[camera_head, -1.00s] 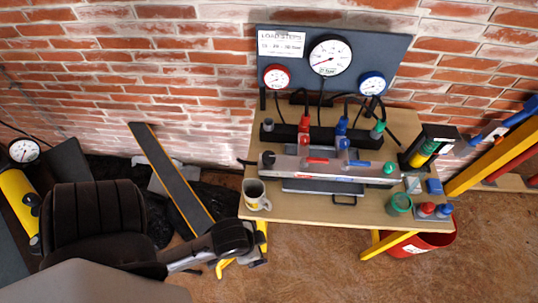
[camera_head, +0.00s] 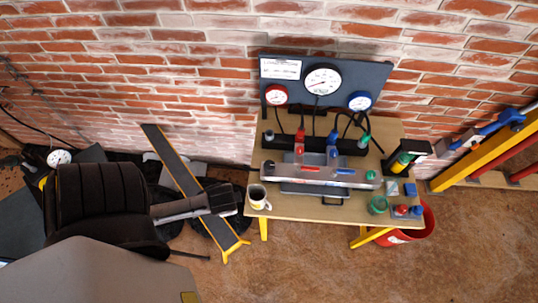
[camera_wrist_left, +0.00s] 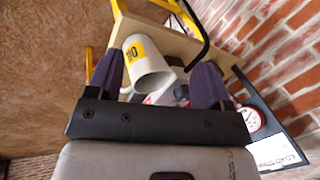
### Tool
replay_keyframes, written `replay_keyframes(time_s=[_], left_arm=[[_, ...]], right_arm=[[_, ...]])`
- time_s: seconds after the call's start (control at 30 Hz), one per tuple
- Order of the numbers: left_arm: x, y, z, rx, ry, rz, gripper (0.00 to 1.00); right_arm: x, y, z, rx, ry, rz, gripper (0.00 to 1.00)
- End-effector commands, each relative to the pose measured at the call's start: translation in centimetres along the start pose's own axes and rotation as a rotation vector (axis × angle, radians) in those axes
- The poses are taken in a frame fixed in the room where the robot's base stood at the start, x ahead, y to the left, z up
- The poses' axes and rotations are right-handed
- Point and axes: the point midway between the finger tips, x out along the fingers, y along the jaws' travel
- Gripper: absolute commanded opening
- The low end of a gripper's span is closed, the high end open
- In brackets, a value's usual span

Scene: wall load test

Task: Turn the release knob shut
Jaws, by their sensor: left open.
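A grey metal manifold (camera_head: 320,174) with red, blue and green fittings lies along the bench (camera_head: 290,208). A dark round knob (camera_head: 268,167) sits at its left end and a green knob (camera_head: 371,174) at its right end; I cannot tell which is the release knob. My left gripper (camera_head: 238,198) is just left of the bench, beside the white mug (camera_head: 258,196). In the left wrist view the left gripper (camera_wrist_left: 160,65) is open, with the mug (camera_wrist_left: 148,65) showing between its fingers; contact is unclear. My right gripper is not in view.
A gauge board (camera_head: 325,83) stands behind the manifold. A green cup (camera_head: 378,205) and small red and blue knobs (camera_head: 408,211) are at the bench's right. A sloping dark plank (camera_head: 185,180) stands left of the bench. A red bucket (camera_head: 415,225) is on the floor.

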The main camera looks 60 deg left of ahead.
Motion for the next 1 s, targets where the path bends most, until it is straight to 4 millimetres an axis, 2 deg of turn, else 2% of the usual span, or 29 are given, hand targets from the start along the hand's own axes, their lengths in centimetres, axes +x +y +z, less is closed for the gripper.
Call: replay_keyframes(time_s=[0.03,0.1,0.2,0.3,0.4,0.5,0.63,0.8,1.0], left_arm=[[-0.2,-3.0,0.7,0.004,-0.005,-0.054,0.74],[1.7,-6.0,1.1,-0.005,0.034,-0.121,0.74],[4.3,-9.3,1.2,-0.028,0.125,-0.189,0.74],[6.9,-11.8,1.1,-0.056,0.248,-0.231,0.74],[8.7,-13.2,0.7,-0.087,0.395,-0.233,0.74],[9.5,-13.3,0.1,-0.119,0.551,-0.193,0.74],[9.1,-12.4,-1.2,-0.155,0.750,-0.098,0.74],[6.5,-10.8,-3.5,-0.196,0.978,0.051,0.74],[4.5,-9.7,-4.8,-0.259,1.112,0.188,0.74]], right_arm=[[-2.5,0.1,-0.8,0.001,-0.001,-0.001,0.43],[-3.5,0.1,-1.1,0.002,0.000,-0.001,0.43],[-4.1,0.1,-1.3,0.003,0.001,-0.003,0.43],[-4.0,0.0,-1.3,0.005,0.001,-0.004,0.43],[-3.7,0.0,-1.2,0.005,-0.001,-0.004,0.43],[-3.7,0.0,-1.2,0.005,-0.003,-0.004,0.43],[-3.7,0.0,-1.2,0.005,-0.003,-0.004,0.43],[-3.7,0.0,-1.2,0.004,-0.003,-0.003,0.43],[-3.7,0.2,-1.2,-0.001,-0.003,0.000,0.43]])
